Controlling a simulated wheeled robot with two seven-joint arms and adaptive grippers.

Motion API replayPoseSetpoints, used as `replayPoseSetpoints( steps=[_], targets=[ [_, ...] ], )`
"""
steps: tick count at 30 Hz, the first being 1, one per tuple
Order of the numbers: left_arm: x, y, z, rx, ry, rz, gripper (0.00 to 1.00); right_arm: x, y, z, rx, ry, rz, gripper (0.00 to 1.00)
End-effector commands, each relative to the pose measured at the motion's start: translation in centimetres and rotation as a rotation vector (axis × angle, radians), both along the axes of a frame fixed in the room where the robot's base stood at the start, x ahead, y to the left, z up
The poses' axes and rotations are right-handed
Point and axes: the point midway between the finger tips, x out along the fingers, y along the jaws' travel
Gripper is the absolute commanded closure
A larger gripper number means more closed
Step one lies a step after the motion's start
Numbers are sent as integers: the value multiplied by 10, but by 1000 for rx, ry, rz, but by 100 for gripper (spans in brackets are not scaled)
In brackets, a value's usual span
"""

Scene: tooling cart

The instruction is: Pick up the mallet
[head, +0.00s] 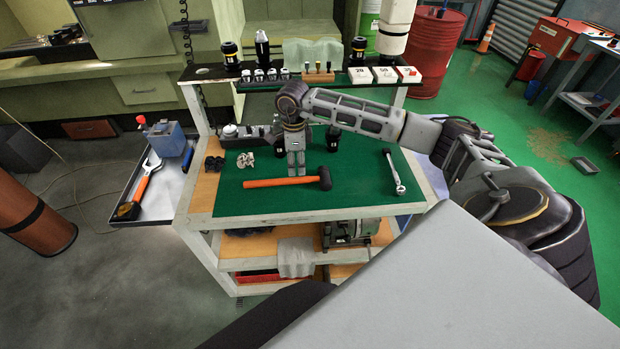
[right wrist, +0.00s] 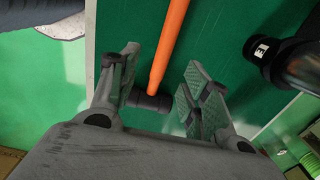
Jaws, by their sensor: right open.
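The mallet has an orange handle and a black head. It lies on the green mat (head: 235,200) of the cart, its handle (head: 270,182) to the left and its head (head: 325,178) to the right. My right gripper (head: 297,172) points down at the handle near the head. In the right wrist view my gripper (right wrist: 160,85) is open, with the orange handle (right wrist: 168,50) and black head (right wrist: 150,102) showing between its fingers. Whether the fingers touch the mallet cannot be told. My left gripper is not in view.
A wrench (head: 395,172) lies right of the mallet. A black tool holder (head: 333,138) stands behind it, also visible in the right wrist view (right wrist: 275,62). Small dark parts (head: 213,163) sit at the mat's left. A rear shelf carries holders and white boxes (head: 384,74). The mat's front is clear.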

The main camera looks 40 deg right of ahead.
Motion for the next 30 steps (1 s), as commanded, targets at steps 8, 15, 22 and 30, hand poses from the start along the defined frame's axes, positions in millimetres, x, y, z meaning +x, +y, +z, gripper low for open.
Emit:
replayPoseSetpoints(
  steps=[8,15,22,30],
  targets=[
    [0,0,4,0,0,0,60,0,0,-20,0,0,0,53],
    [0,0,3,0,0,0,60,0,0,-21,0,0,0,53],
    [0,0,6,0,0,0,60,0,-1,-25,0,0,-1,53],
    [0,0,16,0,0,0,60,1,-7,-49,0,2,-1,53]
  ],
)
